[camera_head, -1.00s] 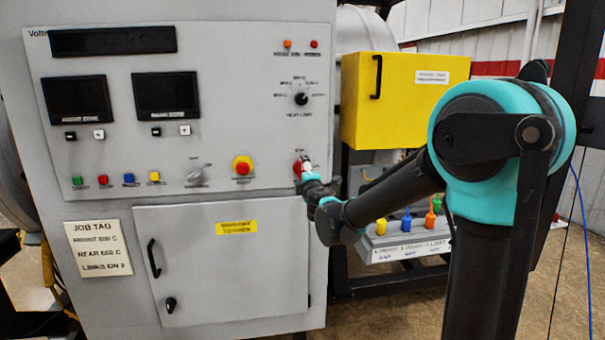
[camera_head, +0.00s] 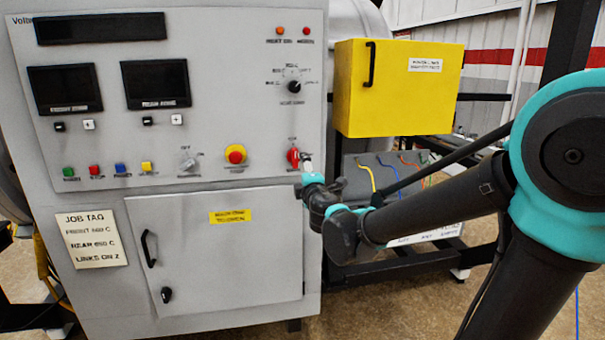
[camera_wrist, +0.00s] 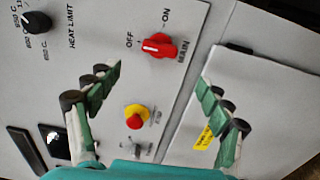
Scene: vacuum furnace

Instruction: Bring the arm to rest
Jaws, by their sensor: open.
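My arm reaches from the right edge toward the furnace panel in the head view. My gripper (camera_head: 308,168) is small there, close to the red MAIN switch (camera_head: 293,158), and whether they touch is unclear in that view. In the wrist view my gripper (camera_wrist: 158,82) is open, its two green-padded fingers wide apart with nothing between them but the panel behind. The red MAIN switch (camera_wrist: 158,46) lies beyond the fingertips, its white mark on the side toward OFF.
The furnace cabinet (camera_head: 75,190) carries a red emergency button (camera_head: 235,154) on a yellow collar and a shut lower door (camera_head: 215,265). A yellow box (camera_head: 395,95) is right of the panel. Below it, my arm partly hides a grey unit (camera_head: 372,165) with coloured cables.

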